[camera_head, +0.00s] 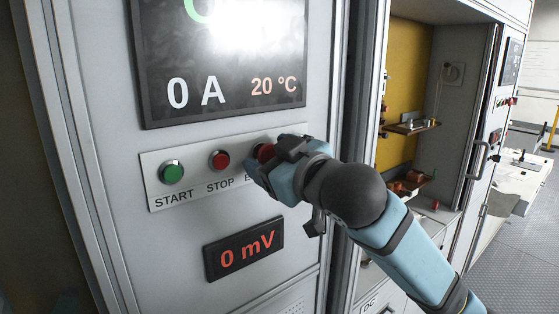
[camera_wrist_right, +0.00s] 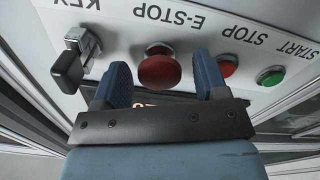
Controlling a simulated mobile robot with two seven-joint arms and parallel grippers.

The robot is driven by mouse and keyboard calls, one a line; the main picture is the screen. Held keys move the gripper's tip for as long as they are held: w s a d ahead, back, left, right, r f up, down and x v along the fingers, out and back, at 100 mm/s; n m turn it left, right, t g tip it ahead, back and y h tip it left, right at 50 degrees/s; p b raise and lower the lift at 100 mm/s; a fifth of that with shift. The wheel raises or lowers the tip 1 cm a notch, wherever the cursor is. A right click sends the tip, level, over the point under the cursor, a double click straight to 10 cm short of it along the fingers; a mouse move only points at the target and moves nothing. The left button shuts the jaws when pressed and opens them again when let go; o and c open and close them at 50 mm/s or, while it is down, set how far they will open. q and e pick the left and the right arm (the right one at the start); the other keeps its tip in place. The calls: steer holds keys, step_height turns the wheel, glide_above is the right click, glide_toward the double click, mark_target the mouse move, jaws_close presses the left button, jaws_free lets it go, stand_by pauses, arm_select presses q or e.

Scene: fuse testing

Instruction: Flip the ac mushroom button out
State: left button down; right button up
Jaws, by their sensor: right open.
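The red E-STOP mushroom button (camera_wrist_right: 160,70) sticks out from the panel in the right wrist view. In the head view only part of the red button (camera_head: 264,152) shows, behind my right gripper (camera_head: 262,165). My right gripper (camera_wrist_right: 162,80) is open, with one blue finger on each side of the button. I cannot tell whether the fingers touch it. My left gripper is not in view.
The green START button (camera_head: 171,172) and red STOP button (camera_head: 219,160) sit left of the gripper. A key switch (camera_wrist_right: 78,62) is beside the E-STOP. A 0 mV display (camera_head: 244,248) is below, and a large screen (camera_head: 220,60) is above.

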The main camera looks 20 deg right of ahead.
arm_select(q)
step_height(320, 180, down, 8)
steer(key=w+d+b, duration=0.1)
steer(key=b, duration=1.3)
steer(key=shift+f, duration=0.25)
arm_select(e)
steer(key=v, duration=1.4)
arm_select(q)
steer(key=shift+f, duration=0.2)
arm_select(e)
steer(key=shift+w, duration=0.1)
